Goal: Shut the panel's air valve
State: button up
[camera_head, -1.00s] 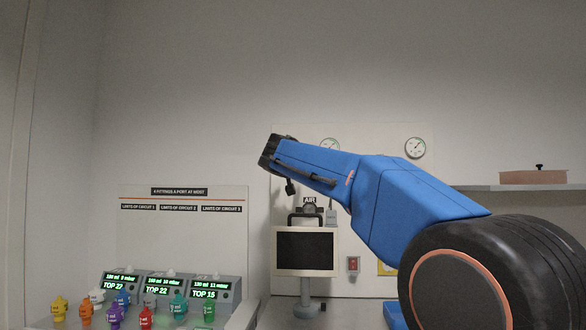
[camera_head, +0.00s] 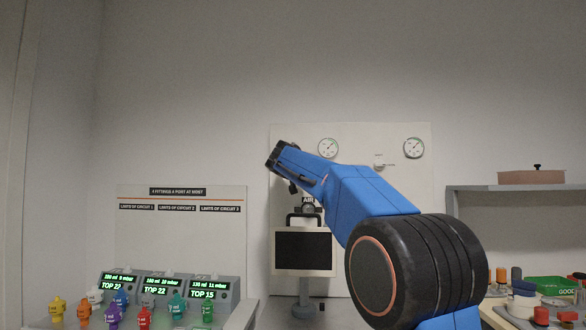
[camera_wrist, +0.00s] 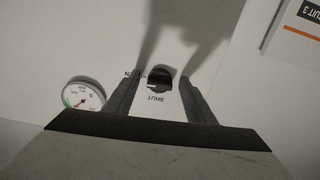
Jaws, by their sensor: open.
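In the wrist view, the air valve is a dark round knob (camera_wrist: 160,78) on the pale panel (camera_wrist: 210,80). A "SHUT" label reads upside down beside it, and the end of another label shows near the left finger. My gripper (camera_wrist: 161,92) is open, with one finger on each side of the knob. I cannot tell whether the fingers touch it or which way the knob is turned. My arm's end hides the knob there.
A pressure gauge (camera_wrist: 83,93) sits close to the left finger. Several coloured fittings (camera_head: 113,315) and lit display units (camera_head: 160,285) fill the left bench. A shelf (camera_head: 515,188) and cluttered bench are at right.

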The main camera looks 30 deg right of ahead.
jog(key=shift+c, duration=0.6)
jog(key=c, duration=0.9)
jog(key=shift+n, duration=0.4)
jog(key=shift+s+d+r+n, duration=0.1)
jog(key=shift+n, duration=4)
jog(key=shift+d+r+n, duration=0.1)
jog(key=shift+n, duration=4)
